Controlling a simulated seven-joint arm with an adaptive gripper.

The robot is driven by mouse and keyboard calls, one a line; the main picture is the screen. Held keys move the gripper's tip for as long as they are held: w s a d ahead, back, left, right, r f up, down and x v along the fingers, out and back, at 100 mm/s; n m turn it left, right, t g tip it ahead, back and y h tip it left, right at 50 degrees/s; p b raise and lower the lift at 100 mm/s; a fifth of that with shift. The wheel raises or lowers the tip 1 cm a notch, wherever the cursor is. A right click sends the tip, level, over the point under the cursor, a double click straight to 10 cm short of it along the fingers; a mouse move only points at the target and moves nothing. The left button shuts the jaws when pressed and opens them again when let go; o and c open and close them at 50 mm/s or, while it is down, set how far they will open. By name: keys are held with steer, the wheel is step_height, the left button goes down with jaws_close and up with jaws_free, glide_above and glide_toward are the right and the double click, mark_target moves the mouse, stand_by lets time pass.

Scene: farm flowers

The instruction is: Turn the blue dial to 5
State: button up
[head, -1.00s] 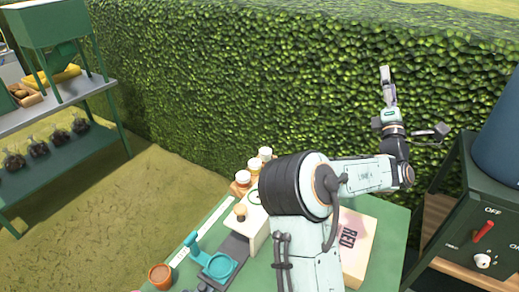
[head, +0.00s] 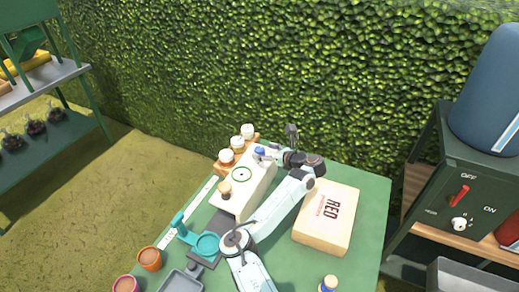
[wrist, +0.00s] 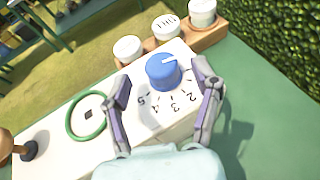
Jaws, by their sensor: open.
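The blue dial (wrist: 163,72) sits on top of a white box (wrist: 60,130); in the head view the dial (head: 260,152) is at the box's far end. A white pointer line on the dial points to the upper right of the wrist view. The printed numbers 5, 4, 3 and 2 show along the dial's near side, upside down; no 1 is visible. My gripper (wrist: 162,80) is open, with one finger on each side of the dial. I cannot tell whether either finger touches it. In the head view my gripper (head: 274,147) is beside the dial.
A green ring (wrist: 86,116) and a wooden knob (head: 224,188) are on the same box. Several lidded jars (head: 237,143) stand close behind on a wooden rack. A box marked RED (head: 325,218) lies to the right on the green table (head: 371,190).

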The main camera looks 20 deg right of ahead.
steer(key=shift+x, duration=1.45)
jaws_close()
